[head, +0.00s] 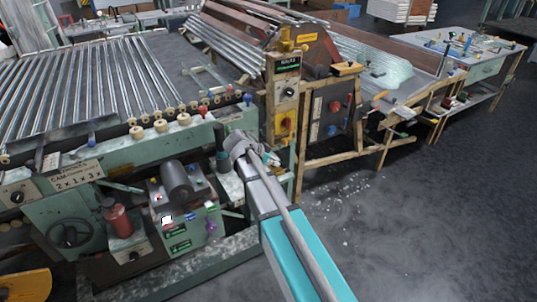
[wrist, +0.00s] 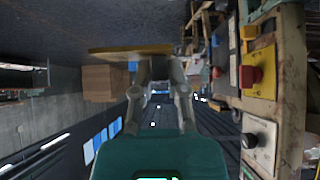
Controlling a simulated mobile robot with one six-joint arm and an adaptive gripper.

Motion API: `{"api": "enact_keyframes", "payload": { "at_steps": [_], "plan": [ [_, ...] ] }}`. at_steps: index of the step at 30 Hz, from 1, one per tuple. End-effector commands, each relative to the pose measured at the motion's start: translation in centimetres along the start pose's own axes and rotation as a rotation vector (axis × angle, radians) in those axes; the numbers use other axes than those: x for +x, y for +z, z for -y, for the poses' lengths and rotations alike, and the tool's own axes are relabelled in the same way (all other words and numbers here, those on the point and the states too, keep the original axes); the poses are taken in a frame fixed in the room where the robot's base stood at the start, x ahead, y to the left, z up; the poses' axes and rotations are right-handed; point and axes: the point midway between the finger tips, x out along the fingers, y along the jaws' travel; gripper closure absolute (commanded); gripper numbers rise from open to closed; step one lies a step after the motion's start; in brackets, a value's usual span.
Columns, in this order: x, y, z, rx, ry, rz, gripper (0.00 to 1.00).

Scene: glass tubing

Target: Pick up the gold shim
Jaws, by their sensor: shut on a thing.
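The gold shim (wrist: 120,50) is a thin, flat, gold-brown strip at the fingertips in the wrist view. My gripper (wrist: 162,62) is shut on it near its right end, and most of the strip reaches out to the left. The fingers stand a little apart with the shim between their tips. In the head view my arm reaches up to the green machine beside the control post, and its grey wrist (head: 240,145) shows there. The fingertips and the held shim cannot be made out in that view.
A control post (head: 284,95) with a yellow panel stands close by; its red button (wrist: 249,76) is right of my gripper in the wrist view. A wooden-framed dark control box (head: 333,110) stands beyond. The floor (head: 430,220) at right is clear.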

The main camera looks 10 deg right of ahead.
Motion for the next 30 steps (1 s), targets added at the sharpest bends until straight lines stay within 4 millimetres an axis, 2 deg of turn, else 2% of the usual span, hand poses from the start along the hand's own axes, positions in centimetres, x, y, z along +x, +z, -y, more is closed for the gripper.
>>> {"api": "enact_keyframes", "payload": {
  "at_steps": [1, 3, 9, 30],
  "plan": [
    [-0.7, -0.4, -1.3, 0.0, 0.0, 0.0, 1.0],
    [-1.2, -0.5, -2.2, 0.0, 0.0, 0.0, 1.0],
    [-1.9, -0.7, -3.9, 0.0, 0.0, 0.0, 1.0],
    [-2.1, -0.7, -4.4, 0.0, 0.0, 0.0, 1.0]
  ]
}}
